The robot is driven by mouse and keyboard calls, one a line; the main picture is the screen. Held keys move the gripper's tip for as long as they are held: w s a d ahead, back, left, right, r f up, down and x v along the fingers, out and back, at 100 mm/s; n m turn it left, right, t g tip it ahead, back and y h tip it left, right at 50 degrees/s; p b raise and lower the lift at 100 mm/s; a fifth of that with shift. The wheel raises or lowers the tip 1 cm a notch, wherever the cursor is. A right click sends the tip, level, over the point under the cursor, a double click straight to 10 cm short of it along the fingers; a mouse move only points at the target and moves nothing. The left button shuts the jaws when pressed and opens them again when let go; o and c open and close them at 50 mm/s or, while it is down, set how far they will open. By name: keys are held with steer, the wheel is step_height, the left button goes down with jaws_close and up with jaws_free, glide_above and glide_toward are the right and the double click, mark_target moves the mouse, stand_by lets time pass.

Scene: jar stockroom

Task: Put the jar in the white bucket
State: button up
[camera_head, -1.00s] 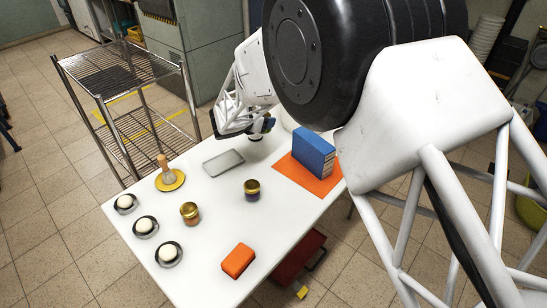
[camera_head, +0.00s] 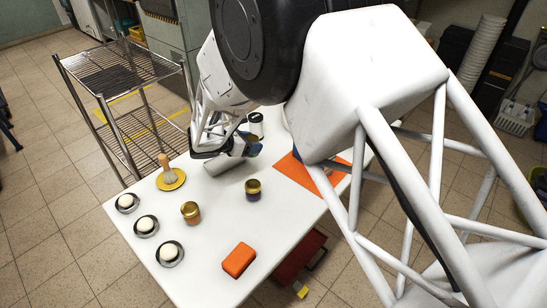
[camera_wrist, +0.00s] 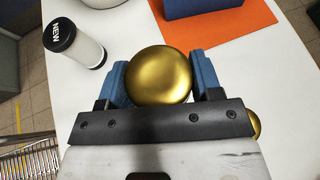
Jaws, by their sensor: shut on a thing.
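My gripper (camera_wrist: 160,82) is shut on a jar with a round gold lid (camera_wrist: 160,75); its blue fingers press on both sides in the wrist view. In the head view my gripper (camera_head: 250,150) is over the far part of the table, and the held jar is hidden there. A white rounded object, possibly the white bucket, shows only its edge at the top of the wrist view (camera_wrist: 98,3). Two other gold-lidded jars stand on the table, one near the middle (camera_head: 253,190) and one further left (camera_head: 190,212).
A white bottle with a black cap (camera_wrist: 75,45) stands left of the held jar. A blue box (camera_wrist: 205,8) is on an orange mat (camera_wrist: 230,32).

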steer(key=shift+f, duration=0.1)
steer(key=shift+f, duration=3)
steer(key=shift+f, duration=1.85)
steer(key=shift+f, duration=0.2)
steer(key=o, duration=1)
steer(key=shift+r, duration=0.15)
